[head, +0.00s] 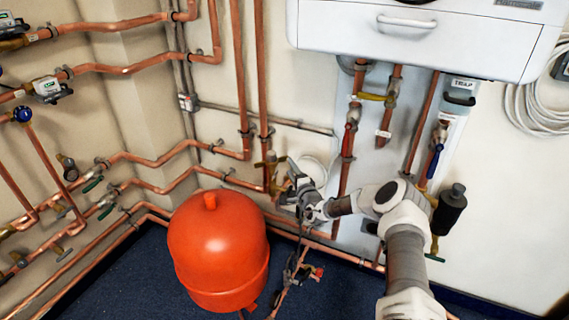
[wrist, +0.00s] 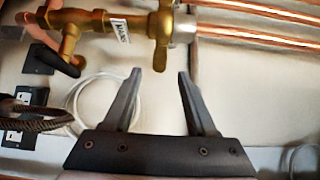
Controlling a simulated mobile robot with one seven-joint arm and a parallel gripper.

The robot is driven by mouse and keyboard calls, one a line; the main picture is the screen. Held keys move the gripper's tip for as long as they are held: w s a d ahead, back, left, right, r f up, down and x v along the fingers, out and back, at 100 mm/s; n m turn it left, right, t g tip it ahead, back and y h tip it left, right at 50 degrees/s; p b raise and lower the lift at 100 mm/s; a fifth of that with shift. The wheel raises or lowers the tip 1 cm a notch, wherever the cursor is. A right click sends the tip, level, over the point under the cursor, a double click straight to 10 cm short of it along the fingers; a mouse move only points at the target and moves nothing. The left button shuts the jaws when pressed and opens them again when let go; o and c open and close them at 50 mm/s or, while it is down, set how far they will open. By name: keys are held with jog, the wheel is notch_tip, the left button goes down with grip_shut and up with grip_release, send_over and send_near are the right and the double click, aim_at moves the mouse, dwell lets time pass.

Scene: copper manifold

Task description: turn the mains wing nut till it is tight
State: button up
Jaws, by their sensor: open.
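The brass wing nut (wrist: 162,32) shows at the top middle of the wrist view, on a brass valve body (wrist: 90,22) with a white tag reading MAINS (wrist: 118,32). Its wings run up and down in the picture. My gripper (wrist: 160,74) is open and empty; its two fingertips lie just below the nut, one to each side of the lower wing's end. I cannot tell the depth gap, and I see no contact.
An orange-red tank (head: 215,250) stands on the floor below left of my gripper. A white boiler (head: 430,35) hangs above right. Copper pipes (wrist: 255,20) run right of the nut. A black lever (wrist: 45,60) and a braided hose (wrist: 40,107) are at the left.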

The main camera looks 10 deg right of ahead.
aim_at(285, 159)
jog(key=b+x, duration=0.2)
jog(key=x, duration=0.3)
jog(key=shift+w+f+b, duration=0.15)
jog(key=shift+w+b, duration=0.15)
jog(key=shift+b, duration=0.05)
jog(key=shift+b+x, duration=0.35)
jog(key=shift+x, duration=0.45)
grip_shut()
dwell(0.6)
